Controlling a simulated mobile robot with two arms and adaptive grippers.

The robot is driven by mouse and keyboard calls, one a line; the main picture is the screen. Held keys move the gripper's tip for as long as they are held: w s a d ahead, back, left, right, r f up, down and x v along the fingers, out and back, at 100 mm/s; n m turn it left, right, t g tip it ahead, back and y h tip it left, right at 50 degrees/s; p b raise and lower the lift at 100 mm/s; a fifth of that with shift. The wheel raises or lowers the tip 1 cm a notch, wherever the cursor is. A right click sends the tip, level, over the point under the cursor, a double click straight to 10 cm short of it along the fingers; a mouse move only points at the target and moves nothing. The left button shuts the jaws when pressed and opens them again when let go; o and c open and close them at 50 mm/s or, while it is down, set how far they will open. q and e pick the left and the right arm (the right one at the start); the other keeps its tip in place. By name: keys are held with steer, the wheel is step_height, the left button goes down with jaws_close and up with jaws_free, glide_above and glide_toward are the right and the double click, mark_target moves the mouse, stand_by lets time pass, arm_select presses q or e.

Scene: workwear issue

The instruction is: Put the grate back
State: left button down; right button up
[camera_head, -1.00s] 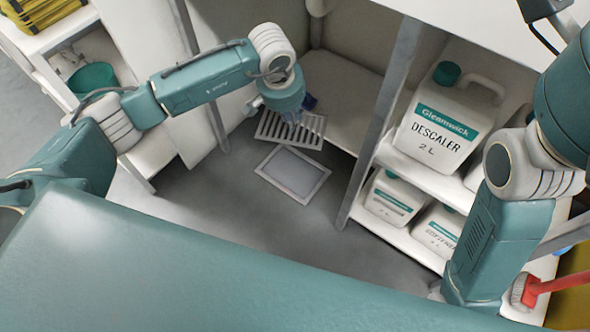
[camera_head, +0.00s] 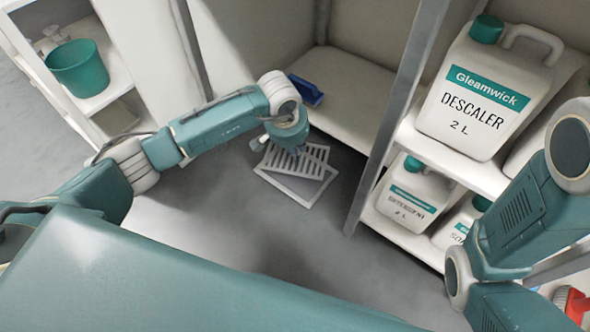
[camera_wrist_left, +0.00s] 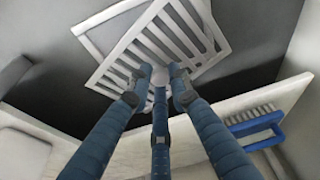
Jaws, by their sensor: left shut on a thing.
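The grate (camera_head: 312,160) is a pale slatted panel. In the head view it is above the floor frame (camera_head: 318,189), a light square rim set in the grey floor, and turned at an angle to it. My left gripper (camera_head: 294,151) is shut on the grate near its edge. In the left wrist view the blue fingers (camera_wrist_left: 160,82) close on the slats of the grate (camera_wrist_left: 178,38), and part of the frame (camera_wrist_left: 92,42) shows beyond it. The grate hides part of the frame. My right arm is at the right, but its gripper is out of view.
A low shelf (camera_head: 345,95) behind the grate holds a blue brush (camera_head: 305,91), also in the left wrist view (camera_wrist_left: 252,127). Shelves with descaler (camera_head: 488,90) and other jugs stand at right. A green bucket (camera_head: 78,68) is at left. Floor in front is clear.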

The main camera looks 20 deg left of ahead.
mark_target(290, 165)
arm_select(q)
steer(key=shift+f+b, duration=1.9)
steer(key=shift+f, duration=1.4)
steer(key=c, duration=1.6)
jaws_free()
steer(key=shift+r, duration=0.15)
steer(key=p+v, duration=0.8)
steer(key=v, duration=0.3)
steer(key=shift+r, duration=0.35)
steer(key=shift+s+r, duration=0.2)
steer(key=shift+r, duration=0.1)
